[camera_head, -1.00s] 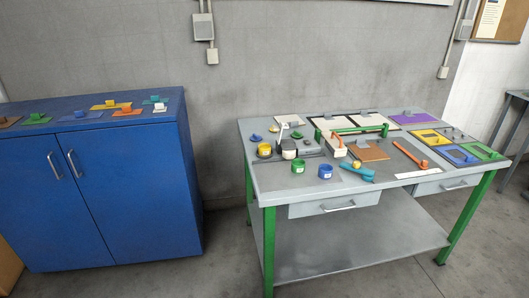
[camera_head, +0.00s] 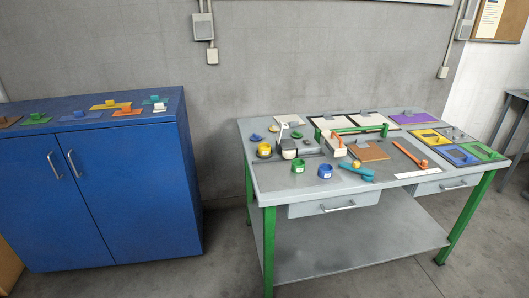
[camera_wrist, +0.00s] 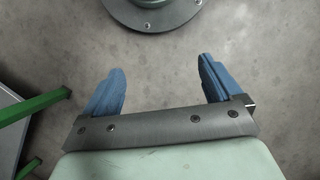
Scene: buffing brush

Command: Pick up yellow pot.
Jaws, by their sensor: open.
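The yellow pot (camera_head: 264,150) is a small round container on the left part of the grey table, in the head view. It stands beside a white pot (camera_head: 289,152) and behind a green pot (camera_head: 298,166) and a blue pot (camera_head: 325,171). My gripper (camera_wrist: 160,82) shows only in the wrist view, with its two blue fingers spread wide and nothing between them. It is over bare concrete floor, away from the pots. The yellow pot is not in the wrist view.
The grey table (camera_head: 385,236) has green legs and holds coloured frames, plates and tools, including a teal tool (camera_head: 357,171) and an orange-handled tool (camera_head: 410,155). A blue cabinet (camera_head: 100,190) with small coloured pieces on top stands left. Floor lies between them.

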